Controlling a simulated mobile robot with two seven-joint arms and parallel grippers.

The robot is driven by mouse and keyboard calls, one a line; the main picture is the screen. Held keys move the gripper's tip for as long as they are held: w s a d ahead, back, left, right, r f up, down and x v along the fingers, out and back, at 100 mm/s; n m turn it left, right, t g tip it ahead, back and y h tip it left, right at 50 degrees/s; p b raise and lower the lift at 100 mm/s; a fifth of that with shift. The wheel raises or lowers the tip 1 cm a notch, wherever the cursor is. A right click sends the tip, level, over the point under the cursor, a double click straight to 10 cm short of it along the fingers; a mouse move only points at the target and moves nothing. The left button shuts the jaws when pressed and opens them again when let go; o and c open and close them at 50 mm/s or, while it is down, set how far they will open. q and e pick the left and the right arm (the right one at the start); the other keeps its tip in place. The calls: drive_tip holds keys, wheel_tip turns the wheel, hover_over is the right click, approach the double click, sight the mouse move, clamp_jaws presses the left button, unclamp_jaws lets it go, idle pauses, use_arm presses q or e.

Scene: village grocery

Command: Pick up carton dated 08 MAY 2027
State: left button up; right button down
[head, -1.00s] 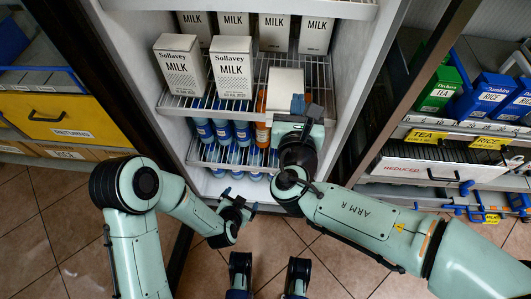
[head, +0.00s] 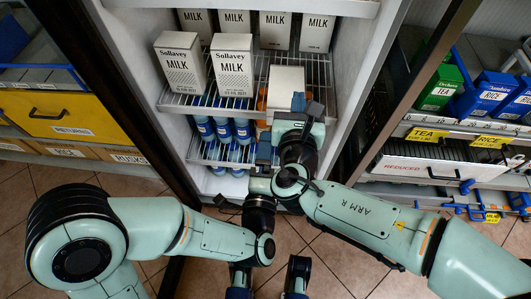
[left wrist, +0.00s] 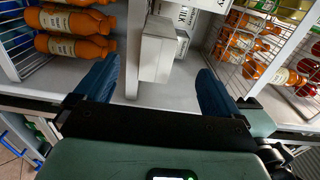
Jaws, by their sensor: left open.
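A plain-sided white carton (head: 287,80) stands at the front right of the fridge's wire shelf in the head view. My right gripper (head: 299,108) is right at its front, hiding the lower part; I cannot tell whether its fingers are closed on it. Two Sollavey milk cartons, one at the left (head: 181,66) and one in the middle (head: 232,70), stand beside it; their date print is too small to read surely. My left gripper (head: 264,155) is below and left of the right one. In the left wrist view it is open and empty, with a white carton (left wrist: 157,48) ahead between its blue fingers.
More milk cartons (head: 275,32) stand behind. Blue-capped bottles (head: 224,130) fill the shelf below. A yellow drawer (head: 50,115) is at left, and tea and rice boxes (head: 490,92) are at right.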

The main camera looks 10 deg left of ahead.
sight(270, 118)
use_arm(q)
drive_tip(key=w, duration=1.2)
drive_tip(key=shift+f, duration=0.15)
clamp_jaws()
use_arm(e)
drive_tip(key=shift+r, duration=0.6)
drive_tip(key=shift+s, duration=0.1)
drive_tip(key=s+r, duration=0.1)
drive_tip(key=s, duration=1)
drive_tip(key=shift+s+r, duration=0.35)
drive_tip(key=shift+r, duration=0.05)
